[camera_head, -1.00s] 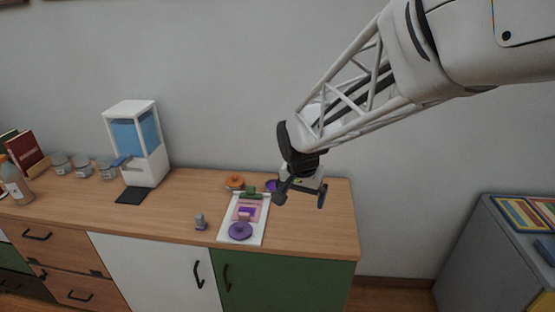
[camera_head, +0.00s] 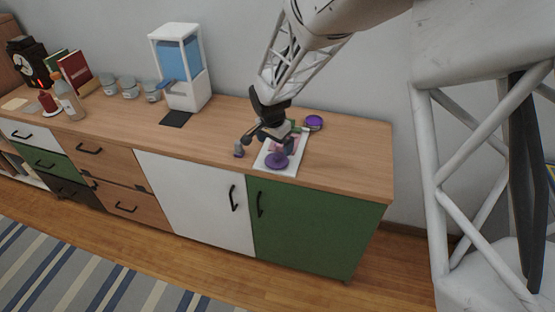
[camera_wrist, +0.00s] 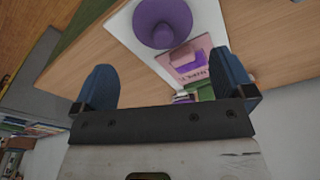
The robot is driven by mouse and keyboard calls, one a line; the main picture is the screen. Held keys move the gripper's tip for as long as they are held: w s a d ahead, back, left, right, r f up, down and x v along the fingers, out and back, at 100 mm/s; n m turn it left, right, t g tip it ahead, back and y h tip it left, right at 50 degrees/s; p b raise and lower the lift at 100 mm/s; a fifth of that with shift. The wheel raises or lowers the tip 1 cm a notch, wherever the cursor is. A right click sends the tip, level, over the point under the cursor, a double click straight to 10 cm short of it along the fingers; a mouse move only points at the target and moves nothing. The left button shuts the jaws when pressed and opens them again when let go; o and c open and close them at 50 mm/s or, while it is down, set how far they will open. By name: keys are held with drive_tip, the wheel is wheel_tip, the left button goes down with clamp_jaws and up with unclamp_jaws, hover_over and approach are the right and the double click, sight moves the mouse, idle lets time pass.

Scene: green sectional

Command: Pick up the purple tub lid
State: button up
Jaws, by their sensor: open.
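The purple lid (camera_head: 276,161), a round disc with a raised knob, lies at the front end of a white board (camera_head: 291,169) on the sideboard. In the wrist view the lid (camera_wrist: 178,12) is at the top, beyond the fingertips and partly cut off by the frame edge. My gripper (camera_head: 268,141) is open and empty above the board, behind the lid. Its two blue fingers show wide apart in the wrist view. A purple round tub (camera_head: 313,122) stands behind the board. My gripper hides part of the board in the head view.
A dispenser (camera_head: 182,70) and jars stand further left. The sideboard top (camera_head: 345,170) is clear at right.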

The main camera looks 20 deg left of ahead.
sight(277, 155)
drive_tip(key=shift+w+d+f, duration=0.1)
drive_tip(key=shift+w+f, duration=0.05)
drive_tip(key=shift+f, duration=1.15)
drive_tip(key=shift+f, duration=0.1)
drive_tip(key=shift+w+f, duration=0.25)
drive_tip(key=shift+f, duration=1)
drive_tip(key=shift+w+f, duration=0.2)
drive_tip(key=shift+f, duration=1)
drive_tip(key=c, duration=0.7)
drive_tip(key=shift+r, duration=0.15)
